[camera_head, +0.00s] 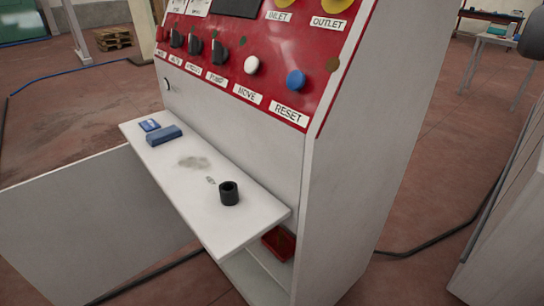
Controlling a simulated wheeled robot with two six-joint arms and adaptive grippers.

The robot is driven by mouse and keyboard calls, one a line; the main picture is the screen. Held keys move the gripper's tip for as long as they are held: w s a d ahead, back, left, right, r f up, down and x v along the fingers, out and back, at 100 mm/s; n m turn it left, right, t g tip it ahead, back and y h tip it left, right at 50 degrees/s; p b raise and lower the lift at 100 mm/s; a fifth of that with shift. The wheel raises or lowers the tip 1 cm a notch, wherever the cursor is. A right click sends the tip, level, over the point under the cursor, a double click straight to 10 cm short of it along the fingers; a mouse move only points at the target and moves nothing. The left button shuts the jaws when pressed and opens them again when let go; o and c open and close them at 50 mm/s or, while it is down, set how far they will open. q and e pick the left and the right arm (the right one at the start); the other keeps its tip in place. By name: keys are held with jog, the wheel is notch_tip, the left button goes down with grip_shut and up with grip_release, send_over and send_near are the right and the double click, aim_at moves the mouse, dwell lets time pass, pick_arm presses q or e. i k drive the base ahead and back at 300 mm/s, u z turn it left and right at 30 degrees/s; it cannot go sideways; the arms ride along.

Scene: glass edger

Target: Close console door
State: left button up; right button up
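The console (355,150) is a pale grey cabinet with a sloped red control panel. The console door (85,225) is a flat pale grey panel at the lower left. It stands open, swung out to the left below the console's white shelf, and its lower part runs out of the picture. Its hinge side is hidden behind the shelf. The open compartment (252,278) shows under the shelf, with a red object (280,242) inside at the right. Neither of my grippers is in view.
The white shelf (228,228) juts out above the compartment. It carries a black cylinder (229,194) and two blue blocks (164,135). Dark cable runs across the floor at both sides. A pale machine side (505,235) stands at the right. A pallet (113,38) lies far back.

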aim_at(76, 232)
jog(key=k, duration=0.95)
jog(key=u, duration=2.25)
jog(key=i, duration=2.8)
jog(key=z, duration=1.9)
